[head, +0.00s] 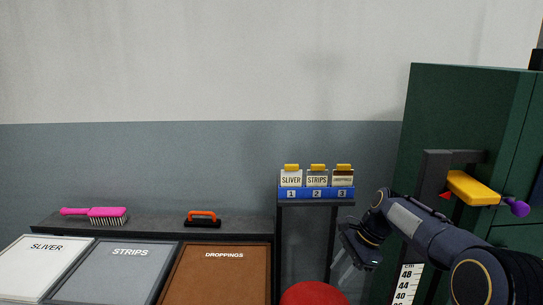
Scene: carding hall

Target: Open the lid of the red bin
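A rounded red top (315,293), which looks like the lid of the red bin, shows at the bottom edge of the head view, right of centre. The rest of the bin is cut off below the picture, so I cannot tell how its lid stands. My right gripper (343,271) is just right of and above the red top, with its pale fingers pointing down. The fingers look apart, with nothing between them. I cannot tell whether they touch the red top. My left gripper is out of view.
Left are panels marked SLIVER (40,268), STRIPS (115,275) and DROPPINGS (218,277), with a pink brush (105,215) and orange-handled tool (202,219) behind. A stand with a blue numbered rack (316,194) is behind my gripper. A green cabinet (450,110) and yellow lever (472,188) are right.

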